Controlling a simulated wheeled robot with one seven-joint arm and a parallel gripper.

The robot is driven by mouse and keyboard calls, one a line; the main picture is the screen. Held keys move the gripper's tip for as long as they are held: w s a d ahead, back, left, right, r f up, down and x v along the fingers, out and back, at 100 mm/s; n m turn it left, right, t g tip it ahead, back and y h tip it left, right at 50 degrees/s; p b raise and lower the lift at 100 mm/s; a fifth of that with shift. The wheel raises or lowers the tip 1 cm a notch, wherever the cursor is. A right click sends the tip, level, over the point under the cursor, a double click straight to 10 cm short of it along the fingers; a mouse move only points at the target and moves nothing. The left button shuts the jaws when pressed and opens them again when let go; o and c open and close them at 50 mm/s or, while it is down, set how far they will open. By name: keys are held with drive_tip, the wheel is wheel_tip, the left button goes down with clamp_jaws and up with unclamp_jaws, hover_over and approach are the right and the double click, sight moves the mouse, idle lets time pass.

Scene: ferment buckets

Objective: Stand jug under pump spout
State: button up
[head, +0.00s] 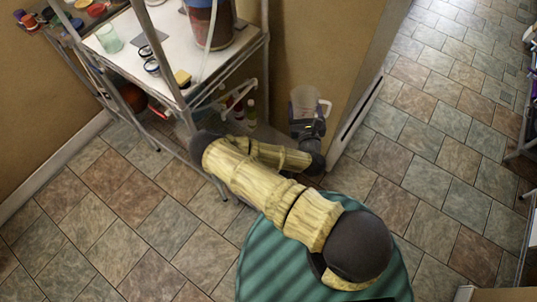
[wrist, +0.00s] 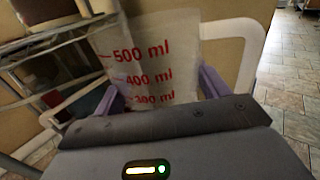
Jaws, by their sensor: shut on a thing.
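The clear jug (head: 304,103) is held up to the right of the metal rack in the head view. In the wrist view the jug (wrist: 150,55) shows red marks for 500, 400 and 300 ml and looks slightly tilted. A white handle (wrist: 250,50) stands out to its right. My gripper (wrist: 160,92) is shut on the jug, with purple fingers on both sides; it also shows in the head view (head: 307,124). A brown bucket (head: 212,22) stands on the rack's top, with a pale tube (head: 211,28) down its front. The spout's outlet is not clear.
The rack's white top (head: 125,60) holds a glass (head: 109,39), a dark mat (head: 150,48), dark rings (head: 152,67) and a yellow block (head: 183,79) near its front edge. Bottles (head: 250,108) stand lower down. A wall corner (head: 350,115) is close right of the jug.

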drive_tip(key=shift+d, duration=0.15)
drive_tip(key=shift+f+b, duration=0.3)
drive_tip(key=shift+b, duration=0.05)
drive_tip(key=a+f+m+h+b, duration=0.2)
drive_tip(key=a+f+b, duration=0.6)
drive_tip(key=b, duration=1)
drive_tip(key=a+f+m+g+h+b, duration=0.1)
drive_tip(key=a+f+h+b, duration=0.3)
drive_tip(key=b, duration=1.5)
drive_tip(key=a+f+m, duration=0.1)
drive_tip(key=a+f, duration=0.3)
drive_tip(key=f, duration=0.3)
drive_tip(key=shift+w+f+b, duration=0.25)
drive_tip(key=shift+f+b, duration=0.05)
drive_tip(key=shift+d, duration=0.1)
drive_tip(key=shift+f+b, duration=1.35)
drive_tip(key=shift+f, duration=1.8)
